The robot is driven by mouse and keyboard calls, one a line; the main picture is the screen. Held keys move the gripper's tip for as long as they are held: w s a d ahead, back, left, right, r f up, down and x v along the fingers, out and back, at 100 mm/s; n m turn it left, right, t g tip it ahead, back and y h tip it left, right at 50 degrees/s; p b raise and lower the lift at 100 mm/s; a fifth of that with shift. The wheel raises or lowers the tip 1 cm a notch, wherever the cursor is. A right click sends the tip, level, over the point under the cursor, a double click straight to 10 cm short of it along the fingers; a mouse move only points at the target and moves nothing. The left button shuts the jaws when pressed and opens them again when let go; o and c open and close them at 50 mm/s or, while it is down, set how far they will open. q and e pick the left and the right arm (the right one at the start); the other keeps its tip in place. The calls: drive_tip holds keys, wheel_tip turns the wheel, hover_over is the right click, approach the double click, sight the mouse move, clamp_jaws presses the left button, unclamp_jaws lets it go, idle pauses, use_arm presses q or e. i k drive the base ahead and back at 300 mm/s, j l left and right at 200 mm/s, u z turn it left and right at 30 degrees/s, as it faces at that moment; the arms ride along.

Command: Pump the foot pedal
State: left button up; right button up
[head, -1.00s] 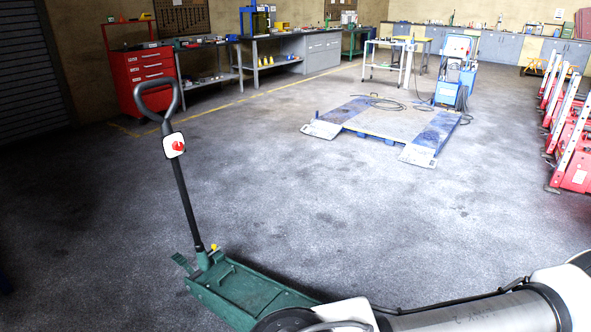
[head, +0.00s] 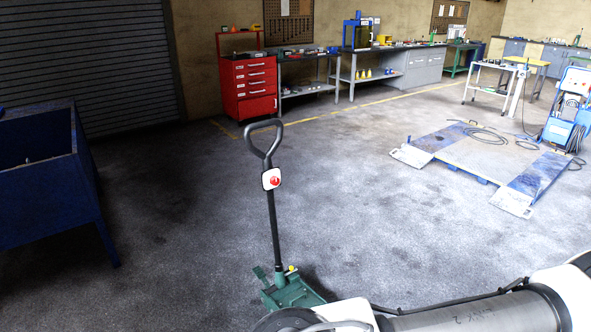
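The green trolley jack (head: 292,294) stands on the floor at the bottom middle of the head view. Its black upright handle (head: 271,215) ends in a loop grip and carries a white plate with a red knob (head: 274,181). The small green foot pedal (head: 261,274) sticks out to the left at the handle's base, and a yellow knob (head: 291,269) sits to its right. My own arm covers the rest of the jack's body at the lower right. Neither of my grippers shows in the head view.
A blue metal bin on legs (head: 40,180) stands at the left. A red drawer cabinet (head: 249,88) and workbenches line the back wall. A low blue-edged lift platform (head: 483,157) lies at the right. The floor between the jack and the cabinet is clear.

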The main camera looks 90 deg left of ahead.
sight(260, 275)
drive_tip(key=j+u, duration=0.1)
drive_tip(key=u, duration=2.95)
drive_tip(key=j, duration=0.1)
